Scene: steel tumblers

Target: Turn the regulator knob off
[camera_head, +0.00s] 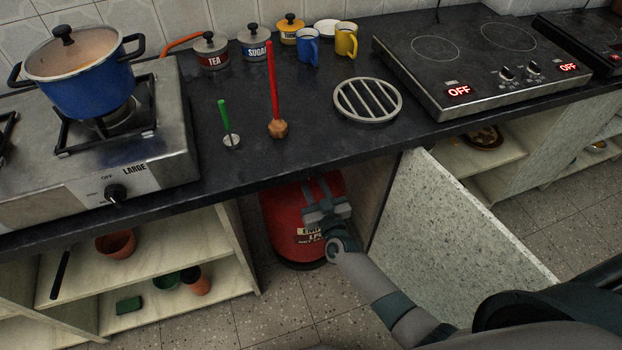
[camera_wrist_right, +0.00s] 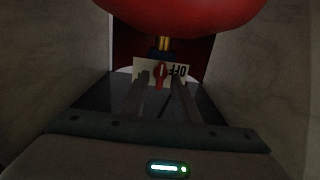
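The red regulator knob (camera_wrist_right: 160,74) shows in the right wrist view, on a pale plate (camera_wrist_right: 178,70) with upside-down OFF lettering to its right. The knob's handle lies upright in the picture, not toward the lettering. A brass and blue fitting (camera_wrist_right: 163,46) is above it. The red gas cylinder (camera_head: 282,225) stands under the counter in the head view, where the knob is hidden. My right gripper (camera_head: 319,187) reaches over the cylinder. In the wrist view its fingers (camera_wrist_right: 160,88) are apart, one each side of the knob; contact is unclear. My left gripper is not in view.
The cabinet walls (camera_wrist_right: 285,75) stand close on both sides. An open speckled door (camera_head: 450,225) is right of my arm, and the black countertop (camera_head: 330,145) overhangs the cylinder. A stove (camera_head: 170,140) with a blue pot (camera_head: 85,85) is at left.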

